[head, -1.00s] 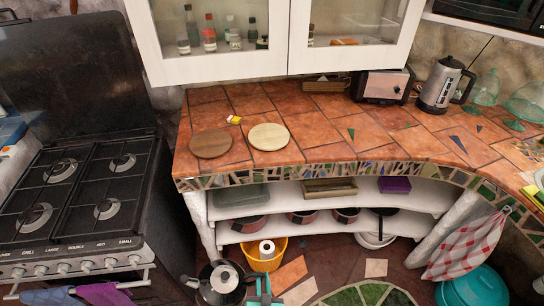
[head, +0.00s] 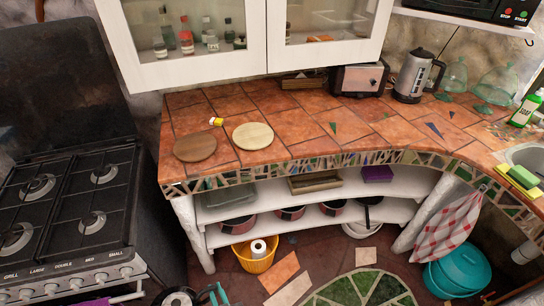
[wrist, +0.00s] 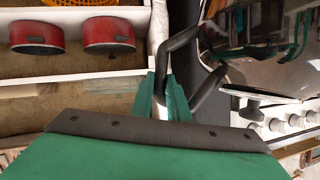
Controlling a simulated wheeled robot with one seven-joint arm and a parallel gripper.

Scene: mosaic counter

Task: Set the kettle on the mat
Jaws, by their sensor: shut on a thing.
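A shiny metal kettle with a black handle fills the upper right of the wrist view (wrist: 265,45). In the head view only its dark top (head: 176,298) shows at the bottom edge, below counter height. My green gripper (wrist: 162,98) is shut on the kettle's black handle; a teal bit of it shows in the head view (head: 216,294). Two flat round mats lie on the tiled counter: a brown wooden one (head: 195,148) at left and a pale one (head: 253,136) to its right. Both are bare. Which is the named mat, I cannot tell.
A small yellow-and-white item (head: 216,121) lies behind the mats. A toaster (head: 358,80) and a silver electric jug (head: 412,78) stand at the back right. The stove (head: 65,215) is at left. White cabinets (head: 190,68) hang above the counter. Middle tiles are mostly clear.

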